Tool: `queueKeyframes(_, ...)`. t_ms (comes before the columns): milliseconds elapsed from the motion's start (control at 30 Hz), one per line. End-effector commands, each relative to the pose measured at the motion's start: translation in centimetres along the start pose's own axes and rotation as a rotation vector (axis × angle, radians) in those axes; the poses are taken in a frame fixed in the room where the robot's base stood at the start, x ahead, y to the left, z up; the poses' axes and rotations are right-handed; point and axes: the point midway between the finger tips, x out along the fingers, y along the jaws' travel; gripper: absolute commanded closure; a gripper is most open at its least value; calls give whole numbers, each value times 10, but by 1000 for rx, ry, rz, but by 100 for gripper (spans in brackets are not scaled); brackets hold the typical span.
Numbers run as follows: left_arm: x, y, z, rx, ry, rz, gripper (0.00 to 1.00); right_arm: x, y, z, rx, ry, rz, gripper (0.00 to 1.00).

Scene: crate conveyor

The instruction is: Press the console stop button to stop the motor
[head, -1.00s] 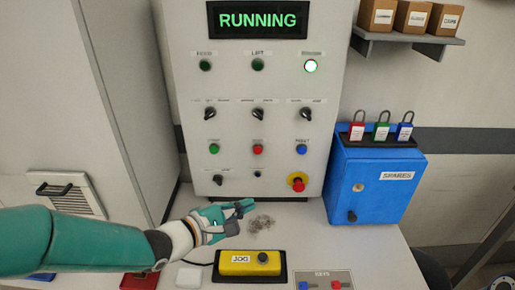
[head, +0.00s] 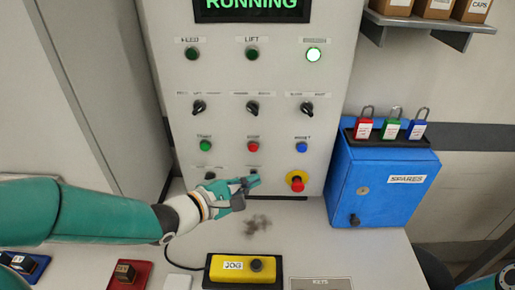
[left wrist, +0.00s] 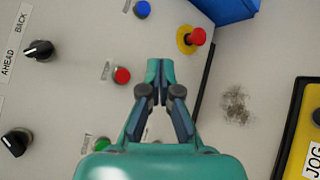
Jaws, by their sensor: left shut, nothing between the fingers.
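The console (head: 165,60) is a pale upright panel with a green RUNNING display (head: 252,6). Its small red button (head: 253,146) sits between a green button (head: 205,146) and a blue button (head: 302,147). My left gripper (head: 254,180) is shut and empty, just below the red button in the head view and over the panel's bottom row. In the left wrist view its closed fingertips (left wrist: 153,66) point up the picture, with the red button (left wrist: 122,75) just to their left, apart in the picture.
A red mushroom button on a yellow collar (head: 296,181) sits to the right of my left gripper. A yellow JOG box (head: 228,273) lies on the desk below. A blue SPARES box (head: 385,185) with padlocks stands at right. A dark smudge (head: 257,223) marks the desk.

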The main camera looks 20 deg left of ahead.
Motion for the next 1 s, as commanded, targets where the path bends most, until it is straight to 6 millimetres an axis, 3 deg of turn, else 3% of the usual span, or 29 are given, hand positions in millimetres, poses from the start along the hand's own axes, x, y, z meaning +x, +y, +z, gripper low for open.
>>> queueKeyframes(533,40,32,-32,-2,6,3,100,-10,-4,0,0,0,0,60)
queueKeyframes(600,45,38,-35,-2,5,1,100,-19,-7,0,0,0,0,60)
queueKeyframes(1000,58,45,-46,-1,4,3,100,-27,-10,0,0,0,0,60)
